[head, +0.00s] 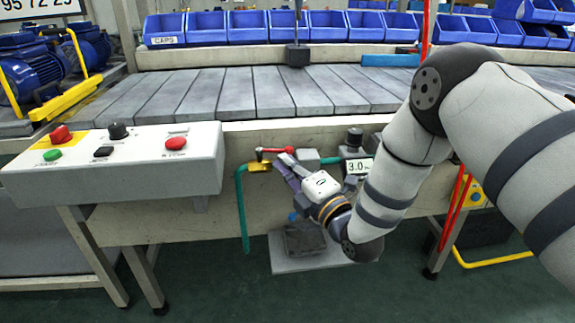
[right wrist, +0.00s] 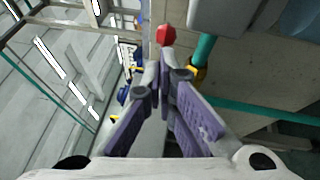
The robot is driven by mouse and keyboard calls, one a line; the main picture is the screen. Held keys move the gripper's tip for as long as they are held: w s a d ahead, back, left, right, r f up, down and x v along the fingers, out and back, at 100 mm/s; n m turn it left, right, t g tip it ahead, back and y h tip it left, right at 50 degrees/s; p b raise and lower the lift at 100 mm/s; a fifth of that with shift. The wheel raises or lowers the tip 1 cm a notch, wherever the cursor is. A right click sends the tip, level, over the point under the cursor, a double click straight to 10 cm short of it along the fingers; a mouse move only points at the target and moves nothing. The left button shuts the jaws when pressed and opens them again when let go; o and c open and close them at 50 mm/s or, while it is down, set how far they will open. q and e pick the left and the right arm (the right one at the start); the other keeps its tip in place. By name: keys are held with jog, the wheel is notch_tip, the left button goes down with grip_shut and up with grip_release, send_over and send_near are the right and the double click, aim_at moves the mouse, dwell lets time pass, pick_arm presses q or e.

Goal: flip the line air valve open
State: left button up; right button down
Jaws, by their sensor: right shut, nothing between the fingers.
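The line air valve has a red lever (head: 275,150) above a brass-yellow body (head: 258,166) on a green pipe (head: 242,205) under the conveyor's front edge. In the head view the lever lies roughly level. My right gripper (head: 284,163) is just to the right of the valve body, close under the lever. Its fingers are shut with nothing between them. In the right wrist view the fingertips (right wrist: 160,72) sit just short of the lever's red end (right wrist: 166,35), with the brass body (right wrist: 196,72) to the right. I cannot tell whether they touch. My left gripper is not in view.
A gauge reading 3.0 (head: 359,166) and a black knob stand right of the valve, close to my right arm. A control box (head: 120,165) with buttons juts out at left. The slatted conveyor (head: 230,95) runs above. A grey plate (head: 330,262) lies below.

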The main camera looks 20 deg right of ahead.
jog(key=shift+w+d+r+p, duration=0.15)
jog(key=shift+w+d+p, duration=0.45)
jog(key=shift+w+d, duration=0.25)
jog(key=shift+s, duration=0.1)
